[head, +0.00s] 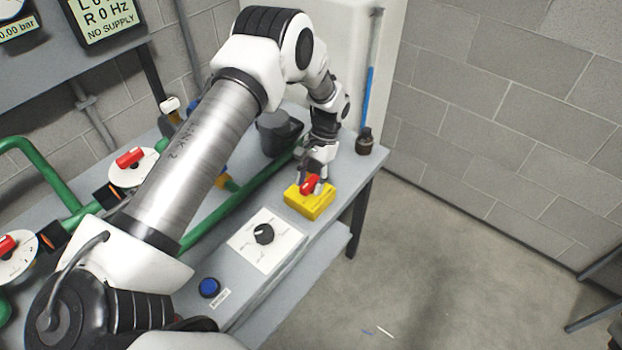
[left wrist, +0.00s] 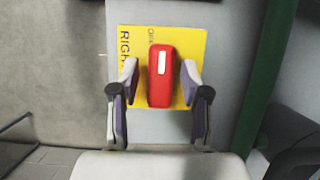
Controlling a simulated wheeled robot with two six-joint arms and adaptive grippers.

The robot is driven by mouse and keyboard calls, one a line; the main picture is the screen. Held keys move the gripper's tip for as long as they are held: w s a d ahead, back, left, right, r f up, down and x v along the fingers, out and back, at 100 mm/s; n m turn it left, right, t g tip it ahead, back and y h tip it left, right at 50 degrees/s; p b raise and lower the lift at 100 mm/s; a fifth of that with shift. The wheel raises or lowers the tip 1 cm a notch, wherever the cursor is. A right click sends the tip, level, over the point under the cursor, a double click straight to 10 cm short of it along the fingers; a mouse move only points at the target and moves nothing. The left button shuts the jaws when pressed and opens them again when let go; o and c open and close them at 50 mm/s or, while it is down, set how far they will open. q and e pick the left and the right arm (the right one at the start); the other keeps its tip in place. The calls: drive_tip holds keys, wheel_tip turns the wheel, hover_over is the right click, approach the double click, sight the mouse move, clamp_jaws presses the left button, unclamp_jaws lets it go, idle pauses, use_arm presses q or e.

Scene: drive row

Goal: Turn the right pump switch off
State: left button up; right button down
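The right pump switch is a red handle (head: 311,184) on a yellow box (head: 312,205) near the far right end of the bench. In the left wrist view the red handle (left wrist: 160,90) points along the picture's vertical, with a white mark near its upper end. Its yellow plate (left wrist: 192,42) shows part of the word "RIGHT" and small, blurred lettering above the handle. My left gripper (left wrist: 160,82) is open, with one finger on each side of the handle and a small gap at both sides. It also shows in the head view (head: 316,172). My right gripper is not visible.
A black knob (head: 264,234) on a white plate and a blue button (head: 209,287) are nearer on the bench. Green pipes (head: 235,200) run behind. A display (head: 106,17) reads "R 0 Hz" and "NO SUPPLY". The floor (head: 430,270) at right is mostly clear.

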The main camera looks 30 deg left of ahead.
use_arm(q)
drive_tip(key=shift+w+r, duration=0.1)
drive_tip(key=shift+w, duration=0.05)
drive_tip(key=v, duration=1.2)
